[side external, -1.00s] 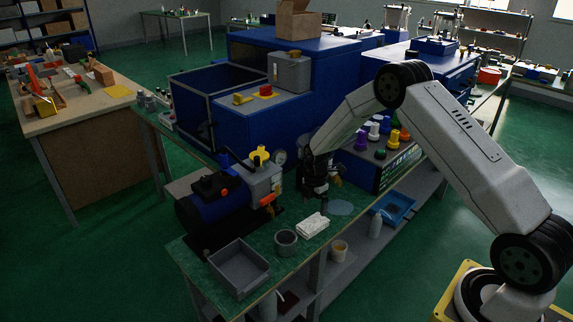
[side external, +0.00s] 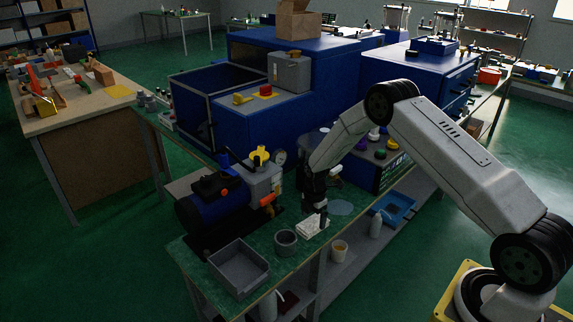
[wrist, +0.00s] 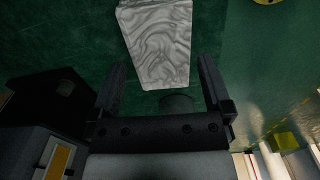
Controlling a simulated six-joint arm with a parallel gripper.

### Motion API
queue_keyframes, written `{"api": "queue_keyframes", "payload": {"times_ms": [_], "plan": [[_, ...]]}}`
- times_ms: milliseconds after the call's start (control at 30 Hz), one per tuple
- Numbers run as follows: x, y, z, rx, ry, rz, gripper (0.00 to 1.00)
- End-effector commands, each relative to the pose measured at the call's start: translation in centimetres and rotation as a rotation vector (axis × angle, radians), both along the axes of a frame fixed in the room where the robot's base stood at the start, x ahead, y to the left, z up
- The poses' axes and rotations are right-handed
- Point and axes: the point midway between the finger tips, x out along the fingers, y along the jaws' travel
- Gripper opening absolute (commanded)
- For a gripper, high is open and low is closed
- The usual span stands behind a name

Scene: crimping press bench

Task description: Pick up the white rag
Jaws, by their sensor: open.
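The white rag (side external: 310,228) lies folded on the green bench top near its front edge. In the wrist view the rag (wrist: 157,48) is a pale, wrinkled rectangle, slightly tilted, at the top centre. My gripper (side external: 320,212) points down just above the rag in the side view and partly covers its back. In the wrist view my gripper (wrist: 160,65) is open, with one finger on either side of the rag's near end. Nothing is held. I cannot tell whether the fingertips touch the bench.
A grey cup (side external: 286,243) stands close to the left of the rag. A grey open tray (side external: 242,272) sits further left. A round bluish patch (side external: 340,208) lies right of the rag, and a blue bin (side external: 397,209) is on the shelf below.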

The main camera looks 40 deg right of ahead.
Motion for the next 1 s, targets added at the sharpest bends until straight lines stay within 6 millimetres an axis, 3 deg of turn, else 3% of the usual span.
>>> {"api": "queue_keyframes", "payload": {"times_ms": [233, 800, 1000], "plan": [[0.0, 0.0, -2.1, 0.000, 0.001, 0.000, 1.00], [0.0, 0.0, -2.3, 0.000, -0.001, 0.000, 1.00], [0.0, 0.0, -2.3, 0.000, 0.000, 0.000, 0.36]]}}
